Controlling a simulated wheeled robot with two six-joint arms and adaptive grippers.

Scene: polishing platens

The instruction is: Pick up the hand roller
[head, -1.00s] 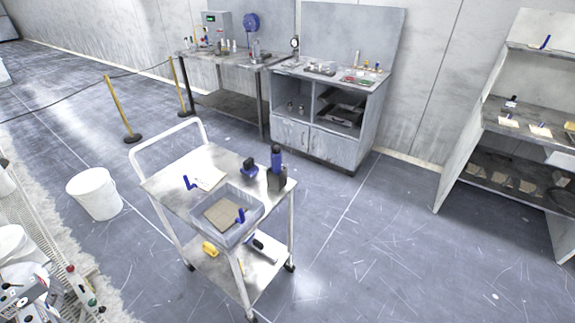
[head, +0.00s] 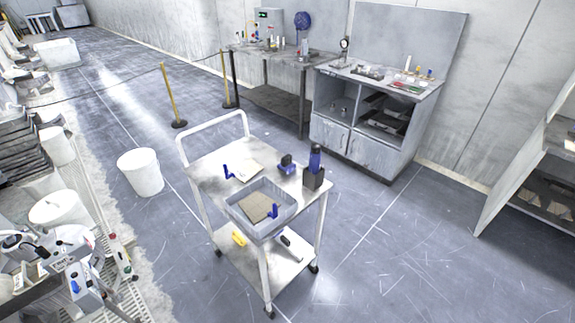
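I cannot tell for certain which thing is the hand roller. A small blue and black tool (head: 287,164) lies on the top shelf of the metal cart (head: 205,171). A dark tool with a pale end (head: 290,242) lies on the cart's lower shelf. Beside the small blue and black tool stands a dark holder (head: 314,181) with a blue-handled tool (head: 316,157) upright in it. A grey tray (head: 236,206) at the front of the top shelf holds a tan pad (head: 258,207) and a blue-handled piece (head: 273,211). Neither of my grippers is in view.
A yellow item (head: 239,239) is on the lower shelf. A white bucket (head: 140,173) stands left of the cart. Machines (head: 75,275) line the left edge. A cabinet bench (head: 350,140) and a work table (head: 270,55) stand behind. The floor right of the cart is clear.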

